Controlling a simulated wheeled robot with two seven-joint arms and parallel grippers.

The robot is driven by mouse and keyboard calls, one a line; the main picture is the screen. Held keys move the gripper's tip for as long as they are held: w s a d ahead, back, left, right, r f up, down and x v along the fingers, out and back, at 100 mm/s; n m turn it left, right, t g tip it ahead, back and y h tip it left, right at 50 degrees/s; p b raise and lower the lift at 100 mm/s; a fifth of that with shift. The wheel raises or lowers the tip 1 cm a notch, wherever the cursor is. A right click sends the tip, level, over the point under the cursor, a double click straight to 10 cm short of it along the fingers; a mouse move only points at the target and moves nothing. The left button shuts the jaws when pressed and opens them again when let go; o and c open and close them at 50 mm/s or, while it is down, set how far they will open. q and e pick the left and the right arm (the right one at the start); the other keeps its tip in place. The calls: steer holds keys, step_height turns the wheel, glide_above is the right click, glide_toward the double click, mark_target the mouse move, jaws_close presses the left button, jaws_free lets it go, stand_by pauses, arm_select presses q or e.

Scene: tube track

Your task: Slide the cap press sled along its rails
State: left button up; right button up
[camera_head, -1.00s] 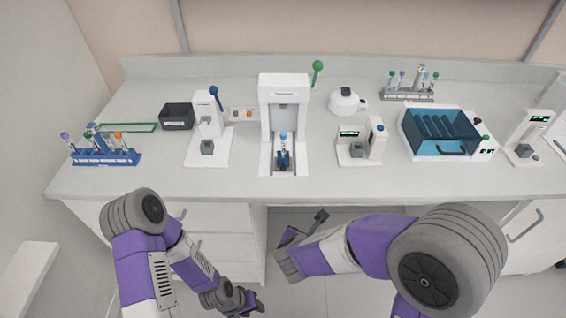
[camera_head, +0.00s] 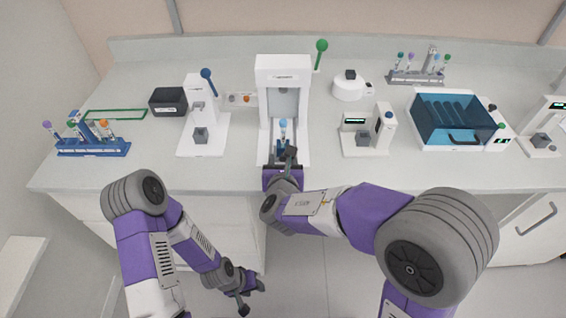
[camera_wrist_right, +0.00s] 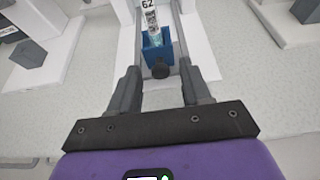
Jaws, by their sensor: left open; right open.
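The cap press (camera_head: 284,75) is a white frame on a base, with a green-knobbed lever (camera_head: 321,46) at its right. Its blue sled (camera_wrist_right: 157,56) carries a tube with a blue cap (camera_head: 283,124). The rails (camera_wrist_right: 182,40) run along both sides of the sled. My right gripper (camera_wrist_right: 161,100) is open at the front of the press. In the right wrist view its fingers are on either side of the dark knob (camera_wrist_right: 161,71) at the sled's front, just short of it. My left gripper (camera_head: 252,297) is low, away from the counter.
White devices with grey blocks (camera_head: 201,135) and (camera_head: 363,138) flank the press. A blue tube rack (camera_head: 93,149) stands far left, a grey rack (camera_head: 417,77) back right. A blue-lidded box (camera_head: 452,121) is right. The counter's front edge lies below my right gripper.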

jaws_close()
stand_by(0.4)
